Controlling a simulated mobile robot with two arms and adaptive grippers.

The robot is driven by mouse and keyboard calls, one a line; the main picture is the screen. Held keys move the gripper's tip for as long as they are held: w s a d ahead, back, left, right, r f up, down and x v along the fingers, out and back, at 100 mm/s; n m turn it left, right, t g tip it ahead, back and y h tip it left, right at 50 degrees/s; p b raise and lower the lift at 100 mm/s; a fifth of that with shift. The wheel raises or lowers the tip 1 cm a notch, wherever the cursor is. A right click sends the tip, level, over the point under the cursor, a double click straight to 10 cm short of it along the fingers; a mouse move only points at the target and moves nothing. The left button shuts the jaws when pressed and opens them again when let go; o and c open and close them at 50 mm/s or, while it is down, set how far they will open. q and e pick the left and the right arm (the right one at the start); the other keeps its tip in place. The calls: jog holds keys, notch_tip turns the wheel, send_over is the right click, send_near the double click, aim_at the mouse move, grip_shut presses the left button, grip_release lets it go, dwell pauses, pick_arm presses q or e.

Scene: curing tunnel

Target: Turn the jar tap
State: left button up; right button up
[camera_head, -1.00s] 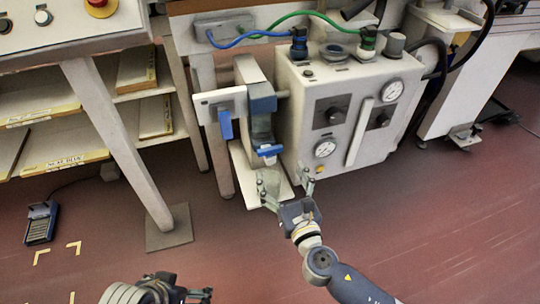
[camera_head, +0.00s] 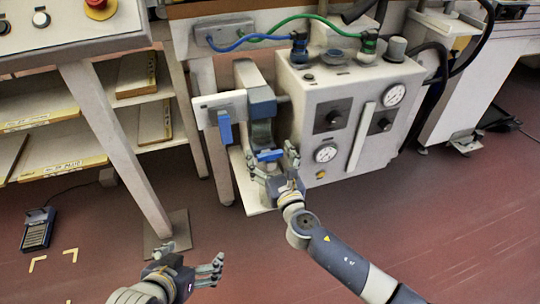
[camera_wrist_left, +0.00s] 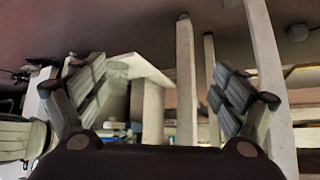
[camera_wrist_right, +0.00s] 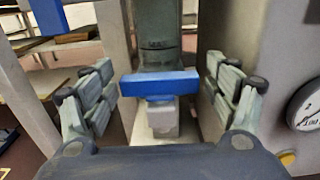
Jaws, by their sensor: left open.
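The tap's blue handle (camera_head: 269,155) is at the front of a dark grey upright cylinder (camera_head: 262,103), left of the grey control box. In the right wrist view the blue handle (camera_wrist_right: 160,85) lies level as a crossbar, below the cylinder (camera_wrist_right: 159,35). My right gripper (camera_head: 271,162) is open at the handle, one finger to each side of it; I cannot tell whether they touch. Its fingers are also spread in the right wrist view (camera_wrist_right: 160,92). My left gripper (camera_head: 193,262) is open and empty, low over the floor at bottom left.
The control box (camera_head: 340,110) with gauges and knobs stands right of the tap. A second blue lever (camera_head: 225,126) hangs at its left. A white plate (camera_head: 250,192) lies below. A table leg (camera_head: 115,150) and shelves stand left. The floor at lower right is clear.

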jog(key=c, duration=1)
jog(key=shift+a+m+t+h+p, duration=0.15)
jog(key=shift+m+t+h+p, duration=0.15)
jog(key=shift+m+h, duration=1.1)
jog(key=shift+c, duration=0.2)
jog(key=shift+h, duration=0.9)
jog(key=shift+m+h, duration=0.5)
jog(key=shift+h, duration=0.2)
pick_arm(q)
jog(key=shift+s+a+f+g, duration=0.15)
jog(key=shift+s+f, duration=0.1)
jog(key=shift+s, duration=0.15)
jog(key=shift+s+a+f+g, duration=0.1)
jog(key=shift+s+f+g, duration=0.1)
jog(key=shift+s, duration=0.15)
pick_arm(e)
jog(key=shift+m+h, duration=0.5)
jog(key=shift+h, duration=0.2)
jog(key=o, duration=1.1)
jog(key=s, duration=0.8)
jog(key=s+a, duration=0.1)
jog(key=s, duration=0.3)
